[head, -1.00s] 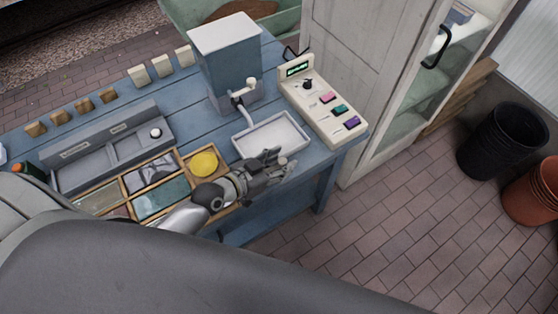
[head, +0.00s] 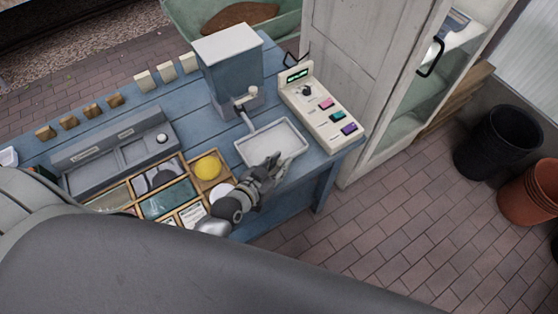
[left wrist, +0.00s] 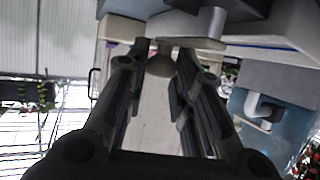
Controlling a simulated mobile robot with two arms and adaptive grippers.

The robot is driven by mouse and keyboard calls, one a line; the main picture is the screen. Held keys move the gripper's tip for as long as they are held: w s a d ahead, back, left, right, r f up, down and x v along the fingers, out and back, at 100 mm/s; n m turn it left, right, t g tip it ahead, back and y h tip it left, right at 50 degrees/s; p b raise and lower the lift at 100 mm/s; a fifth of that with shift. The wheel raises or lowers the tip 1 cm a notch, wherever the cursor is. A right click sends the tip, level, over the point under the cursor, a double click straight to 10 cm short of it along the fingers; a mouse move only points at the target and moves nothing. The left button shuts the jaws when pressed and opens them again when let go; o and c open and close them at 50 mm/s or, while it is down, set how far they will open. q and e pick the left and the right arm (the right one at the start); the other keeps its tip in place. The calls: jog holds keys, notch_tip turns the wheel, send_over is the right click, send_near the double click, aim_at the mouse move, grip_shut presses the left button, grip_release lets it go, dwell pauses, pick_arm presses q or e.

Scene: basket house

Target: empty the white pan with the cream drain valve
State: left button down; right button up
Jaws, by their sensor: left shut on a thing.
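The white pan (head: 285,135) sits near the front edge of the blue bench, below the spout of the grey-blue dispenser (head: 232,75). My left gripper (head: 272,166) is at the pan's front edge, its fingers close together. In the left wrist view a small round knob (left wrist: 160,63) sits between the fingertips, under a pale ledge; I take it to be the cream drain valve, and the gripper is shut on it. In the head view the gripper hides the valve. I see no contents in the pan. My right gripper is not in view.
A cream control panel (head: 315,105) with coloured buttons stands right of the pan. A wooden divided tray (head: 184,161) with a yellow disc (head: 207,166) lies to the left. A grey tray (head: 90,172) and several small blocks are further left. A white cabinet (head: 360,70) stands behind.

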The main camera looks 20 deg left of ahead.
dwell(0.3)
pick_arm(q)
jog(key=c, duration=1.4)
grip_release()
jog(key=shift+o, duration=0.5)
jog(key=shift+s, duration=0.1)
jog(key=shift+s+a+r, duration=0.1)
jog(key=shift+s+a, duration=0.05)
jog(key=shift+s, duration=0.15)
jog(key=v, duration=1.1)
